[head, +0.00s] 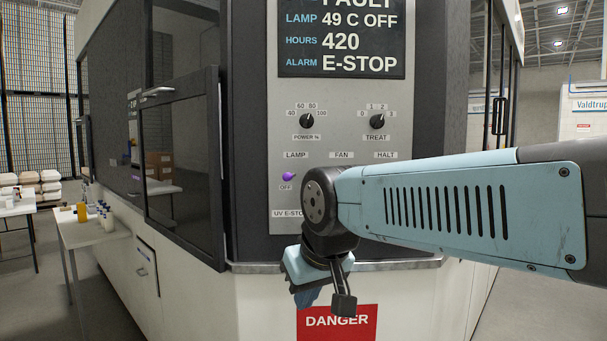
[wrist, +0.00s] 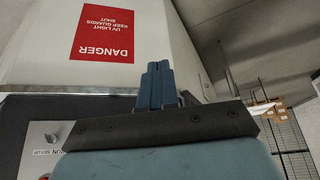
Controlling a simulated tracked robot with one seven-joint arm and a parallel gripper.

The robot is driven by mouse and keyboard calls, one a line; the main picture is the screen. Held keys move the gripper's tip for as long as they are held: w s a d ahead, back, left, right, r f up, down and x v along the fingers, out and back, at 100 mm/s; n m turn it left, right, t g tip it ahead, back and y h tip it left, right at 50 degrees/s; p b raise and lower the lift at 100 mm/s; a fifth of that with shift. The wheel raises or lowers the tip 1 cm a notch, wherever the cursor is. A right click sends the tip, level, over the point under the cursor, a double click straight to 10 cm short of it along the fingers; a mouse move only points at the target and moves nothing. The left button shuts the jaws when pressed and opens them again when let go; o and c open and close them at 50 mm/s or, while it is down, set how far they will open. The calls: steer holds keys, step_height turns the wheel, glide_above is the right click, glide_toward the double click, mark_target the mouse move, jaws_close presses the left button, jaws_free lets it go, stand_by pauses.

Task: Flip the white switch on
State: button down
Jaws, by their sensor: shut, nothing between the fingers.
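No white switch shows in either view. On the control panel (head: 293,135) in the head view, a purple switch (head: 288,176) sits under the LAMP label, by an OFF mark. My arm covers the panel below the FAN and HALT labels, so any switches there are hidden.
Two black knobs, POWER (head: 307,121) and TREAT (head: 377,121), sit above the switches. A display (head: 341,38) reads E-STOP. A dark glass door (head: 185,170) is left of the panel. A table with bottles (head: 82,230) stands further left. The wrist view shows a grey knob (wrist: 52,138).

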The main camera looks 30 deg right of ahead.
steer(key=w+d+r+n+g+h, duration=0.2)
steer(key=w+r+n+h, duration=0.5)
steer(key=w, duration=0.5)
steer(key=w+d+r+n+g+h, duration=0.2)
steer(key=w+r+n+h, duration=0.5)
steer(key=w+r+n, duration=0.4)
steer(key=shift+w+d+r+n+g+h, duration=0.35)
steer(key=shift+w+r, duration=0.35)
steer(key=shift+r, duration=0.25)
steer(key=x, duration=1.4)
steer(key=shift+s+a+f, duration=0.1)
steer(key=shift+a+f, duration=0.05)
